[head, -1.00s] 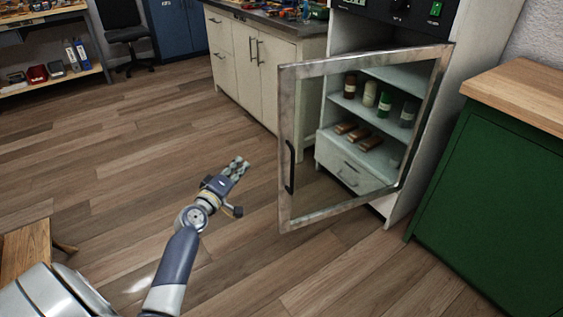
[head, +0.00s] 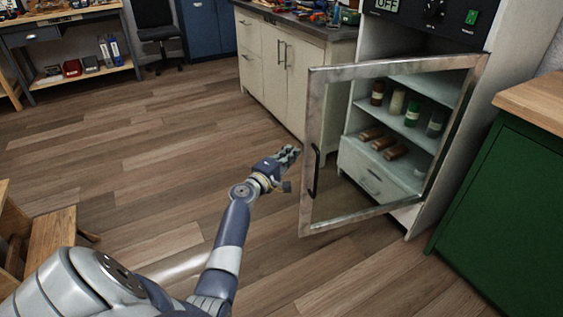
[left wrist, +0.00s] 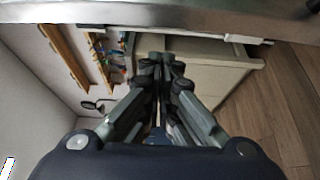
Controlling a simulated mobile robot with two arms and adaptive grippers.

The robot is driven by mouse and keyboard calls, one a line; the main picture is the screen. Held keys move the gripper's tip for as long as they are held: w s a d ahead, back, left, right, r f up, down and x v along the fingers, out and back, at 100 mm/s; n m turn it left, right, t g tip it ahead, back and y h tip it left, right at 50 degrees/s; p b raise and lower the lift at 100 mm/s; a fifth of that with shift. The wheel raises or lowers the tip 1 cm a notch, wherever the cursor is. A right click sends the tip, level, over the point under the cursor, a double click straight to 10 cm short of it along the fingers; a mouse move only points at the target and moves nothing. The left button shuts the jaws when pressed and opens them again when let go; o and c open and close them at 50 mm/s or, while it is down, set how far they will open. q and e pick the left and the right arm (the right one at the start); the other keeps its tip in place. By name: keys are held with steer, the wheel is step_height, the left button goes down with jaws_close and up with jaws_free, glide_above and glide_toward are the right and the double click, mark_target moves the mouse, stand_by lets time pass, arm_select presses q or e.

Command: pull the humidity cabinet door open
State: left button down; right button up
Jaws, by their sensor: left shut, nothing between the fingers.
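The humidity cabinet (head: 377,34) stands at the right, with bottles and brown rolls on its shelves. Its glass door with a worn metal frame (head: 312,105) stands well open, swung out toward the left. The dark bar handle (head: 314,171) is upright on the door's free side. My left gripper (head: 292,152) is shut and empty, just left of the handle and apparently apart from it. In the left wrist view its shut fingers (left wrist: 160,68) show with nothing between them. A grey metal strip (left wrist: 150,12), likely the door frame, crosses the top there. My right gripper is out of view.
A cream workbench cabinet (head: 262,62) with tools on top stands behind the door. A green cabinet with a wooden top (head: 510,190) is at the right. A wooden piece (head: 52,235) is at the lower left. The wooden floor (head: 130,150) at left is clear.

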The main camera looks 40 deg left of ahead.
arm_select(q)
steer(key=shift+s+d+f+p, duration=0.1)
steer(key=shift+s+d+p, duration=0.15)
steer(key=shift+s+d, duration=0.45)
steer(key=shift+s+d+p, duration=0.2)
steer(key=shift+s+d, duration=0.25)
steer(key=shift+d, duration=0.35)
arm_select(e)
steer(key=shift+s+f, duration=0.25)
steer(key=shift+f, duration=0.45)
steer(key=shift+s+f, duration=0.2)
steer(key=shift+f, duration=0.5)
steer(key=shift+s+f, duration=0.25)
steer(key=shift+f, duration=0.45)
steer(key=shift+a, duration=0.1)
